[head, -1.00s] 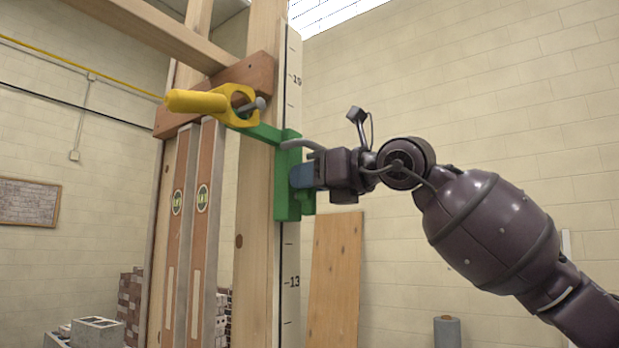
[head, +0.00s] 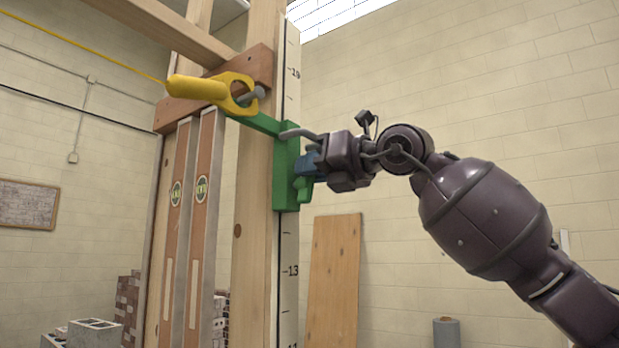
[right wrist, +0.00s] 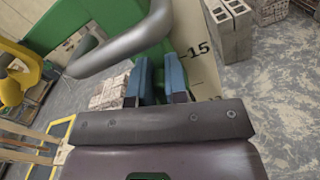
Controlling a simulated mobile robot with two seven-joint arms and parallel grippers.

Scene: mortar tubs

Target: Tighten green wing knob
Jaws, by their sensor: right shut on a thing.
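A green bracket (head: 287,165) sits on the tall post with the height scale. Its green wing knob (head: 304,190) sticks out on the right side, partly hidden by my gripper. My right gripper (head: 308,163) reaches in from the right, with its blue fingers at the bracket, shut on the knob. In the right wrist view the two blue fingers (right wrist: 158,80) point toward the green bracket (right wrist: 100,20); the knob's grip area is mostly hidden there. My left gripper is not in view.
A grey bent bar (head: 296,133) passes close above my right gripper. A yellow holder (head: 205,88) on a green arm has a yellow line running left. Two long levels (head: 205,190) lean left of the post. A board (head: 335,280) stands below. Free room lies right.

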